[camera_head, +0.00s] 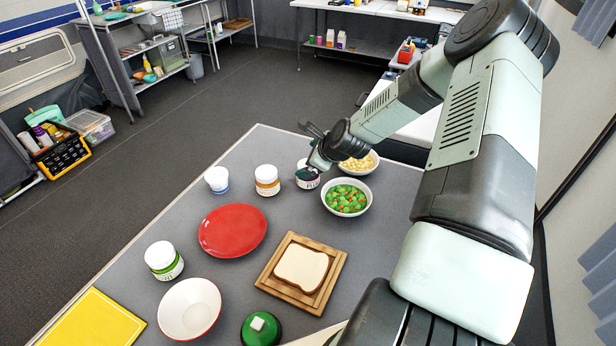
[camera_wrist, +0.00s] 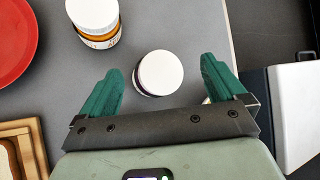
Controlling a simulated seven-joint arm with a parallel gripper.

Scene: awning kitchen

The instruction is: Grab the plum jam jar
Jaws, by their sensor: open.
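The plum jam jar (camera_head: 308,179) has a white lid, a white label and dark contents. It stands upright on the grey table, partly hidden by my gripper (camera_head: 313,168) in the head view. In the wrist view the jar (camera_wrist: 159,73) shows from above, its white lid between the green fingers of my gripper (camera_wrist: 161,88). The fingers are spread wide, with a gap on each side of the jar. No contact with the jar shows.
An orange-labelled jar (camera_head: 267,181) stands just left, also in the wrist view (camera_wrist: 97,22). A bowl of peas and carrots (camera_head: 346,197) and a bowl of pale pieces (camera_head: 358,162) stand close on the right. A red plate (camera_head: 232,230) and a bread board (camera_head: 300,274) lie nearer.

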